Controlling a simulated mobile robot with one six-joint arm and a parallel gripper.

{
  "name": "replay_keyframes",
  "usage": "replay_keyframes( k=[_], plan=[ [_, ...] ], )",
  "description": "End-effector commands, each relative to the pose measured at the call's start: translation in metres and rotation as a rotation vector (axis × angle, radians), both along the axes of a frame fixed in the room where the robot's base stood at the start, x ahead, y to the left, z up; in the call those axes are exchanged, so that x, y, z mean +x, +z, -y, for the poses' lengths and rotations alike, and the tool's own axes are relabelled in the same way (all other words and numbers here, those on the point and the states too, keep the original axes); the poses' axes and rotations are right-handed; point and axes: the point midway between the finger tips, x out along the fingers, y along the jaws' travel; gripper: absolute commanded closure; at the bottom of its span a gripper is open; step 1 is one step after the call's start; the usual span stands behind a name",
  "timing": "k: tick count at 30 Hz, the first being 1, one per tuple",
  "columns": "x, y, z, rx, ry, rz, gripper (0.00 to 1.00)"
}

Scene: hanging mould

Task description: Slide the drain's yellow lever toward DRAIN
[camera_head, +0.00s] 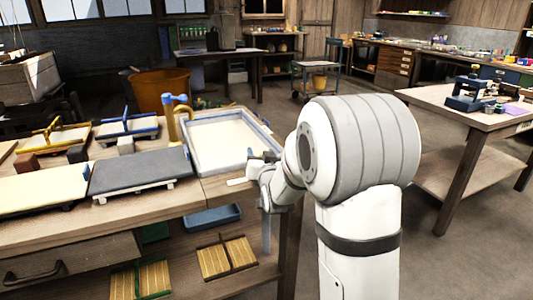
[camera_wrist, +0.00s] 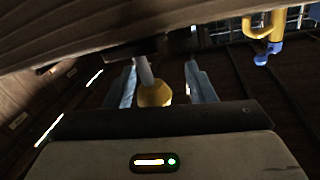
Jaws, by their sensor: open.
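The drain's yellow lever shows in the wrist view as a yellow knob (camera_wrist: 155,95) on a pale grey stem. It sits between the two fingers of my gripper (camera_wrist: 164,88), nearer the left finger. The fingers are open on either side of it. I cannot tell whether the left finger touches it. In the head view my gripper (camera_head: 267,205) is at the bench's edge, by the near corner of the white vat (camera_head: 188,150). The lever is hidden there behind my arm. No DRAIN marking can be read in either view.
A yellow tap with a blue end (camera_head: 172,115) stands at the vat's left side. A grey board (camera_head: 138,172) lies on the bench (camera_head: 120,212) to the left. A blue tray (camera_head: 212,217) is below the bench top. Wooden undersides close in above my gripper in the wrist view.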

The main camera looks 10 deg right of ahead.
Motion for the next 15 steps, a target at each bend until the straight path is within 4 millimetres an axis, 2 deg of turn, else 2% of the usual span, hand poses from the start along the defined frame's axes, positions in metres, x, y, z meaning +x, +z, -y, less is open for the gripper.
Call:
replay_keyframes(
  k=[9, 15],
  plan=[
    [-0.051, 0.001, -0.002, 0.000, 0.001, 0.000, 0.50],
    [-0.068, 0.000, -0.003, 0.000, 0.001, -0.001, 0.50]
  ],
)
